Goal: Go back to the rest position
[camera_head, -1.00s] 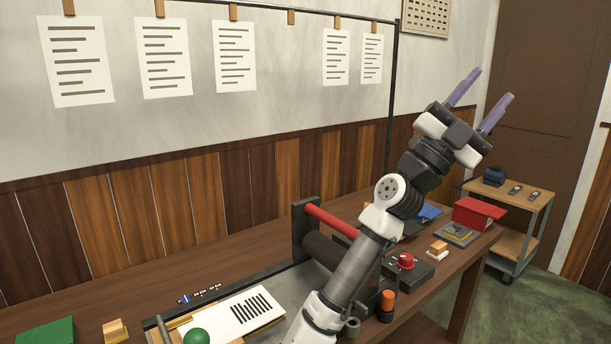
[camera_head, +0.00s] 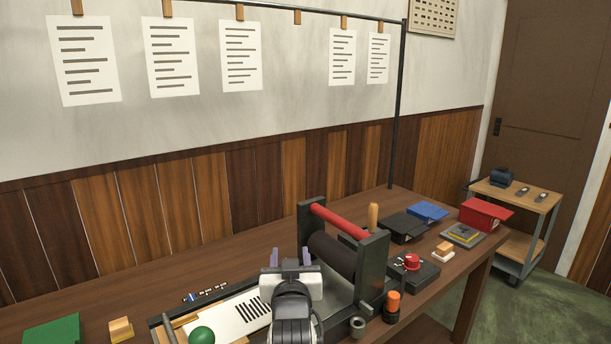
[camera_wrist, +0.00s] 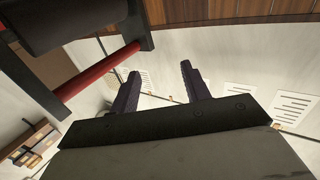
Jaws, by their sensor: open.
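My gripper (camera_head: 289,258) is low over the press bed in the head view, its two purple fingers pointing away from me toward the wall. The fingers are apart with nothing between them; they also show spread and empty in the wrist view (camera_wrist: 158,88). The press has a black roller (camera_head: 333,258) and a red bar (camera_head: 342,222), just right of my gripper. A printed sheet (camera_head: 240,312) lies on the bed, partly hidden behind my wrist. I cannot tell the exact height of my gripper above the bed.
A green ball-shaped knob (camera_head: 201,336) stands at the bed's near left. A black box with a red knob (camera_head: 411,262), an orange-capped bottle (camera_head: 392,305) and a red box (camera_head: 481,214) are to the right. Several sheets hang from a rail (camera_head: 300,11). A trolley (camera_head: 515,193) stands beyond the table.

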